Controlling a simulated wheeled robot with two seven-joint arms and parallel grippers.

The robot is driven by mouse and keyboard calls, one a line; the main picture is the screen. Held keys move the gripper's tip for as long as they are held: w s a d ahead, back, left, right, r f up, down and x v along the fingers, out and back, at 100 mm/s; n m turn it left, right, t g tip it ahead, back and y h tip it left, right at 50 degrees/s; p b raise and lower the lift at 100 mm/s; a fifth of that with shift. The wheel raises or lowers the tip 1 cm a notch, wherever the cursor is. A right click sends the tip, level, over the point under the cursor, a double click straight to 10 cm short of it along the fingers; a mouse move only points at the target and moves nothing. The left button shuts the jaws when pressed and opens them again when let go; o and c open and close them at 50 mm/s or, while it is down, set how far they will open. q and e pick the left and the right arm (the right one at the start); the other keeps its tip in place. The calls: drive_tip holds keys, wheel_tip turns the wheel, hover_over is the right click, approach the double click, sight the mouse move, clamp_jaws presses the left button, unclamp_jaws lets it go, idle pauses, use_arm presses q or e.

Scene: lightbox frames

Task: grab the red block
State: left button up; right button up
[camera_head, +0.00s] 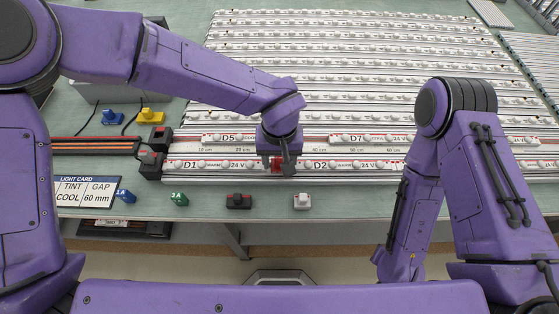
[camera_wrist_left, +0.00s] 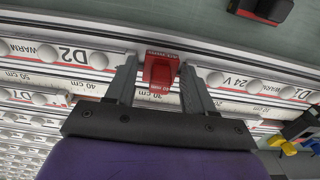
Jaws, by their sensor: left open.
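The red block (camera_head: 276,164) sits on the front rail, in the gap between the light strips marked D1 (camera_head: 205,165) and D2 (camera_head: 340,164). In the left wrist view the red block (camera_wrist_left: 160,72) shows from above, with small white print on it. My left gripper (camera_head: 279,168) points down over the rail. Its two fingers are apart, one on each side of the block; I cannot tell whether they touch it. In the head view the fingers partly cover the block. My right arm shows at the right, but its gripper is not visible.
A light card (camera_head: 86,191) reads TINT COOL, GAP 60 mm. Blue and yellow connectors (camera_head: 150,116) are at the left. More strips fill the back.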

use_arm(q)
drive_tip(key=c, duration=0.8)
drive_tip(key=shift+r, duration=0.1)
